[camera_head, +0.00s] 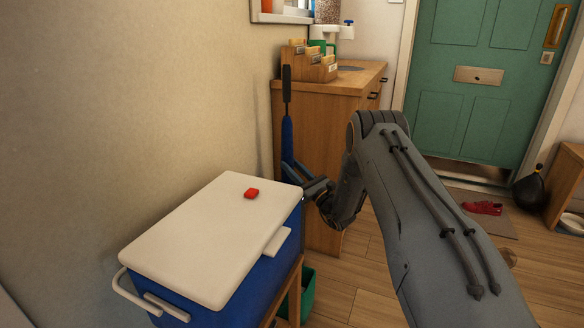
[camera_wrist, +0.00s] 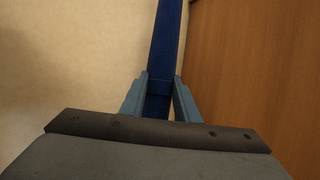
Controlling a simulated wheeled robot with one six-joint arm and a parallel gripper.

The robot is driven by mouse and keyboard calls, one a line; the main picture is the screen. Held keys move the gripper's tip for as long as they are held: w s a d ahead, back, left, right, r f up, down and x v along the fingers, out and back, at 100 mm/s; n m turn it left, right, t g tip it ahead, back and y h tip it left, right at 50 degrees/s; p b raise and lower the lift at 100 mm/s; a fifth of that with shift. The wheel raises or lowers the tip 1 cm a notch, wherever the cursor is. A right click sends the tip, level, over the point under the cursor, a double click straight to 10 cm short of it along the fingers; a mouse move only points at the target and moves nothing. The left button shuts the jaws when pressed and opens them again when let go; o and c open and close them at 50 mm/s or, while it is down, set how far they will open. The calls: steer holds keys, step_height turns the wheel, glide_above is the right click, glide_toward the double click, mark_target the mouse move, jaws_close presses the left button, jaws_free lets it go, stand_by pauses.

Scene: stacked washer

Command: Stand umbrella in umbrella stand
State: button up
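The umbrella (camera_head: 287,138) is blue with a black handle. It stands nearly upright, handle up, in the gap between the cooler and the wooden cabinet, near the wall. The cooler hides its lower end, so I cannot tell what it rests on. My gripper (camera_head: 290,168) reaches it from the right, just behind the cooler's far corner. In the wrist view, the blue umbrella (camera_wrist: 168,42) runs between my two fingers (camera_wrist: 161,80), which close against both its sides. I cannot identify an umbrella stand for certain.
The wooden cabinet (camera_head: 315,140) stands behind. Open floor (camera_head: 365,275) lies right, before the green door (camera_head: 470,75).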

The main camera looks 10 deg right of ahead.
steer(key=o, duration=0.5)
steer(key=p+v, duration=0.2)
steer(key=v, duration=0.5)
steer(key=shift+s+d+f, duration=0.1)
steer(key=shift+s+d, duration=0.05)
steer(key=shift+s, duration=0.15)
stand_by(0.3)
